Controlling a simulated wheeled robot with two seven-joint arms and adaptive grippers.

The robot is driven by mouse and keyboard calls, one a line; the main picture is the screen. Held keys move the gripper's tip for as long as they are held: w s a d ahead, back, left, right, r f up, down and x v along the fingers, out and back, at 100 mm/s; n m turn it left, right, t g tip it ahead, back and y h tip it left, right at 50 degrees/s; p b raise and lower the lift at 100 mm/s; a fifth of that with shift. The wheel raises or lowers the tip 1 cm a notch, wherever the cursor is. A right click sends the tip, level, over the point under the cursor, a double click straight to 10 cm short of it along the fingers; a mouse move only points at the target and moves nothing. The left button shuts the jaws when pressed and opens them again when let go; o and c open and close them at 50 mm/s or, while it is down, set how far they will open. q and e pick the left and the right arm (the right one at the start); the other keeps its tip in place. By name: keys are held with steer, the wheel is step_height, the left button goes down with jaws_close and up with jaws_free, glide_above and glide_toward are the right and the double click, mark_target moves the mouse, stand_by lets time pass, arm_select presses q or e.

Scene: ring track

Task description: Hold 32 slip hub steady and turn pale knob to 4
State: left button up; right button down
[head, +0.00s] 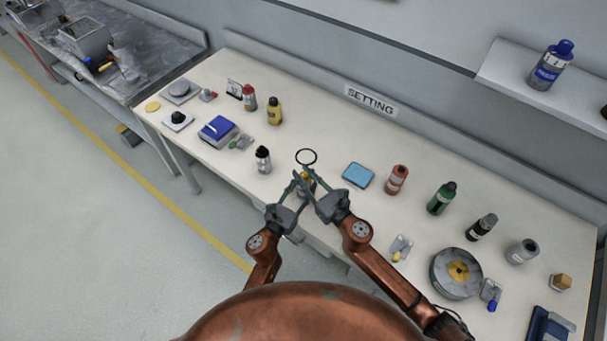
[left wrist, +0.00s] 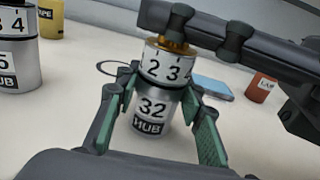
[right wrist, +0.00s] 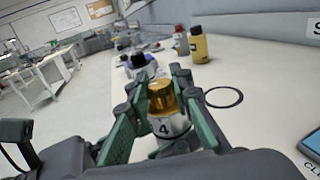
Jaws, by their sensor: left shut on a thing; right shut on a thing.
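The 32 hub (left wrist: 150,112) is a silver cylinder standing upright on the table, labelled "32 HUB". A white number band (left wrist: 163,68) above the label shows 2 and 3 to my left wrist camera. A gold-coloured knob (right wrist: 162,97) tops it; the right wrist view shows a 4 on the band below. My left gripper (head: 297,186) is shut on the hub body, one finger on each side. My right gripper (head: 312,178) is shut on the knob from above. In the head view the grippers hide most of the hub.
A similar black-topped hub (head: 263,160) stands to the left. A black ring (head: 306,156) lies just behind the grippers, and a blue pad (head: 358,175) to the right. Several bottles stand further right, near a round grey disc (head: 456,273). A "SETTING" sign (head: 371,100) is at the back.

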steer(key=c, duration=1.7)
jaws_free()
steer(key=v, duration=1.2)
